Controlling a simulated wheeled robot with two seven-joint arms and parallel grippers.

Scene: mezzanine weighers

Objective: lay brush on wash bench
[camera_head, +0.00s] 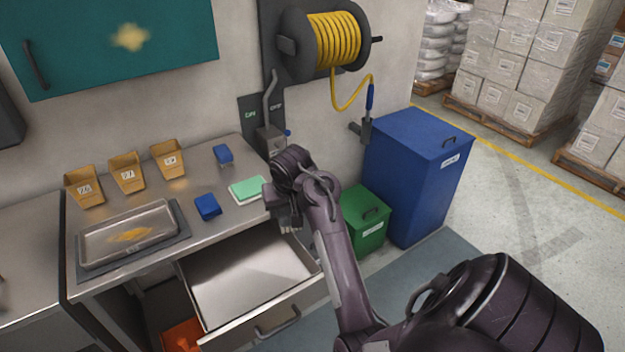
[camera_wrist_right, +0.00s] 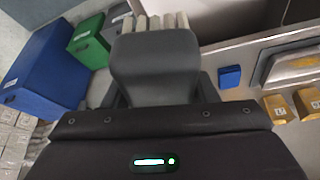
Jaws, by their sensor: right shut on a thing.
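The brush (camera_wrist_right: 155,70) shows in the right wrist view as a grey block with pale bristle tufts at its far end. My right gripper (camera_head: 284,218) is shut on it; the head view mostly hides the brush behind the gripper. The gripper is at the right end of the steel wash bench (camera_head: 192,182), near the open drawer. I cannot tell whether the brush touches anything. My left gripper is not in view.
A tray (camera_head: 88,250), orange scoops (camera_head: 128,175), blue blocks (camera_head: 207,206) and a green-and-white pad (camera_head: 248,188) occupy the bench. An open, empty drawer (camera_head: 245,280) juts out below. Blue (camera_head: 415,180) and green (camera_head: 366,222) bins stand right.

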